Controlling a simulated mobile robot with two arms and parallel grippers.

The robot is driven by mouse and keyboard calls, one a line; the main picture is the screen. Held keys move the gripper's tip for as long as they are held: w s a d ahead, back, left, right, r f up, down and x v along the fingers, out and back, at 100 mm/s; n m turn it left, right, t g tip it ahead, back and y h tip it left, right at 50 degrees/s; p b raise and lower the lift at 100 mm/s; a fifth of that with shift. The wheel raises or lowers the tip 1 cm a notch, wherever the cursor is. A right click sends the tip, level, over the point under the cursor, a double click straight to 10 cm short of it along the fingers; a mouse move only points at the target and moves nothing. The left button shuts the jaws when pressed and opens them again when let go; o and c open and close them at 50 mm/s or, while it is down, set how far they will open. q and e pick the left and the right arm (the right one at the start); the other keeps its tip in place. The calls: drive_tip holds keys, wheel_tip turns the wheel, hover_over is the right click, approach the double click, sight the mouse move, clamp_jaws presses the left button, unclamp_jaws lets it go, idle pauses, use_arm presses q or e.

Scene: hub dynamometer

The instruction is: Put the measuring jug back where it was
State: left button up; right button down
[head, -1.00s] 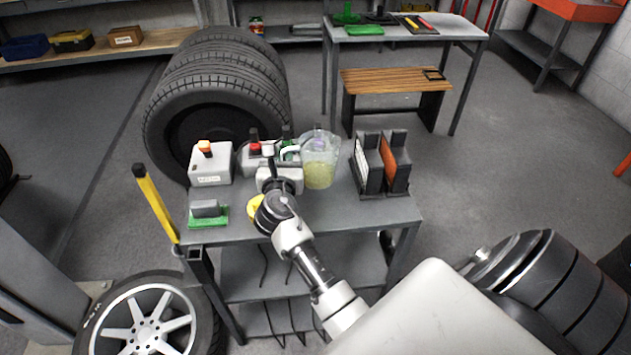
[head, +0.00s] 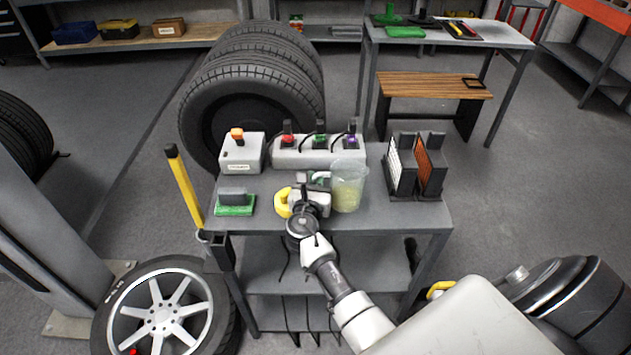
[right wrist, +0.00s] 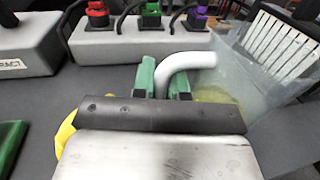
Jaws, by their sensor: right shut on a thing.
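The measuring jug (head: 348,186) is clear plastic with yellowish liquid in its lower part. It is upright over the right-hand part of the cart's top (head: 390,215), in front of the power strip. I cannot tell if its base touches the top. My right gripper (head: 322,180) is shut on the jug's handle, to the left of the body. In the right wrist view, the pale curved handle (right wrist: 190,62) passes between the green fingertips (right wrist: 163,82), and the jug (right wrist: 240,75) is at the right. My left gripper is not in view.
A grey power strip (head: 305,157) with coloured plugs and a white box (head: 241,153) stand behind. A file holder (head: 400,170) is right of the jug. A green-based block (head: 234,204) is at left. A yellow object (head: 283,204) lies partly hidden beside my gripper.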

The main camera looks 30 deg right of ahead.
drive_tip(key=shift+f, duration=0.1)
drive_tip(key=c, duration=1.2)
unclamp_jaws()
drive_tip(key=shift+o, duration=0.2)
drive_tip(key=shift+r, duration=0.2)
drive_tip(key=shift+s+a+f, duration=0.1)
drive_tip(key=shift+s+a, duration=0.15)
drive_tip(key=b+v, duration=0.1)
drive_tip(key=v, duration=1)
drive_tip(key=shift+s, duration=0.15)
drive_tip(key=shift+a, duration=0.15)
